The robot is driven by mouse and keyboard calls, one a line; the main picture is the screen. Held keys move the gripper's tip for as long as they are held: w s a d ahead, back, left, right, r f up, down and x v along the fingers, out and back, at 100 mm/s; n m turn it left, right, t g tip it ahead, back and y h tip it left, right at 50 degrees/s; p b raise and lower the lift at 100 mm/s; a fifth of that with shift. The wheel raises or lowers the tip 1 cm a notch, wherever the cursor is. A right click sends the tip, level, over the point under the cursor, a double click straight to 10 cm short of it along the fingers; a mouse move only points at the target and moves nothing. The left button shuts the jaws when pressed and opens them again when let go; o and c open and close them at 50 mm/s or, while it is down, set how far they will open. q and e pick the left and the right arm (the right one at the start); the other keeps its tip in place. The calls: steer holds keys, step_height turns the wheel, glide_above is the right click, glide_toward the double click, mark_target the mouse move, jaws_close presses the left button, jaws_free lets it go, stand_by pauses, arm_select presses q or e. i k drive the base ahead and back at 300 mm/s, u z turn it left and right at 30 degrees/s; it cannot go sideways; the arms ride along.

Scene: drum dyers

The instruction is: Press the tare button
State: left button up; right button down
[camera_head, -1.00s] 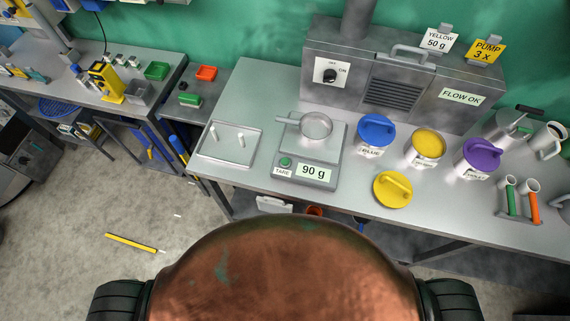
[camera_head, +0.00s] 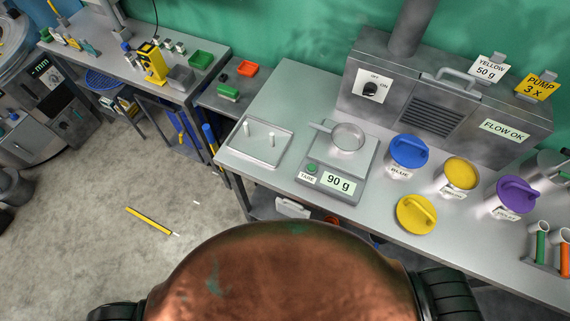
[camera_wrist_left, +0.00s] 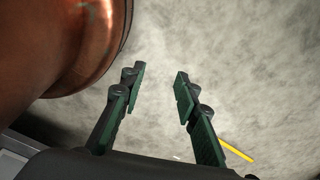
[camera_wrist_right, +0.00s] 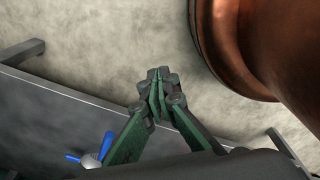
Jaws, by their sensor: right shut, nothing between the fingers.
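The scale (camera_head: 340,201) stands on the steel bench, with a display reading 90 g (camera_head: 338,183). Its round green tare button (camera_head: 312,168) sits at the front left corner, above a TARE label (camera_head: 307,178). A metal pan with a handle (camera_head: 348,137) rests on the scale. Neither gripper shows in the head view. My left gripper (camera_wrist_left: 157,85) is open and empty above the floor in its wrist view. My right gripper (camera_wrist_right: 158,85) is shut and empty in its wrist view, and the button is not seen there.
A tray (camera_head: 262,141) lies left of the scale. Blue (camera_head: 408,152), yellow (camera_head: 459,172) and purple (camera_head: 516,193) tubs stand to the right, with a loose yellow lid (camera_head: 416,212) in front. An extractor box (camera_head: 440,95) stands behind. A yellow stick (camera_head: 150,221) lies on the floor.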

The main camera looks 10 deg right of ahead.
mark_target(311, 166)
steer(key=u, duration=2)
steer(key=i, duration=1.6)
steer(key=z, duration=3.2)
